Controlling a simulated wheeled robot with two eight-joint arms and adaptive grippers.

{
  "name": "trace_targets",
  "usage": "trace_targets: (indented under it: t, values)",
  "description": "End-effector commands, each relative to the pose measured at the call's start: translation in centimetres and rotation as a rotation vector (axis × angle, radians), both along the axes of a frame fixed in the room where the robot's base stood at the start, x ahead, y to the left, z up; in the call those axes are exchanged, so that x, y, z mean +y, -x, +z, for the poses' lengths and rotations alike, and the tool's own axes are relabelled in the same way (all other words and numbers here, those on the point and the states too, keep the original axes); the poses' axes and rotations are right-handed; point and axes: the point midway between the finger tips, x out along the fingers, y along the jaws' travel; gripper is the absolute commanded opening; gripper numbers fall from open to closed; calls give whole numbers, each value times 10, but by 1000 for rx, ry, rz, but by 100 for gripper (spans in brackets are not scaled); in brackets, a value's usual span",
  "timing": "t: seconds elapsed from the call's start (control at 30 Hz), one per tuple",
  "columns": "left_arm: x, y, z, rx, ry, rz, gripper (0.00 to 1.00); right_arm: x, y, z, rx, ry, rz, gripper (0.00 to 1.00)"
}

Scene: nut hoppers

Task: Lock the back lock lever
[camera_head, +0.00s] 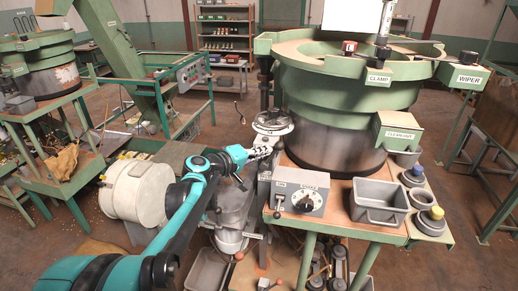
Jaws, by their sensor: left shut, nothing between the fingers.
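My left arm reaches in from the lower left. Its gripper (264,151) is shut and empty, just below the round handwheel (272,123) and beside the grey upright column (265,180) left of the green bowl. Whether the fingertips touch the column or a lever cannot be told. A small dark lever (239,110) shows left of the handwheel. The back lock lever cannot be picked out for certain; the gripper and arm may hide it. My right gripper is not in view.
The large green bowl feeder (345,95) stands right of the gripper. On its table are a grey control box (300,195), an empty grey bin (379,202) and small cups. A pale drum (134,190) lies left of my arm. Grey trays sit below.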

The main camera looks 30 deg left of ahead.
Motion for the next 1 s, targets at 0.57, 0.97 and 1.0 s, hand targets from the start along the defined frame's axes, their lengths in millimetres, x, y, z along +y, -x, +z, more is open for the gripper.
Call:
trace_targets:
  t: [0.57,0.97,1.0]
  values:
    - [-7,-2,-1,-1,4,1,0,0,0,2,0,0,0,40]
    - [-7,-3,3,-1,6,0,0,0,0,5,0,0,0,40]
    - [-7,-4,5,-1,5,0,0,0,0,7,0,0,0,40]
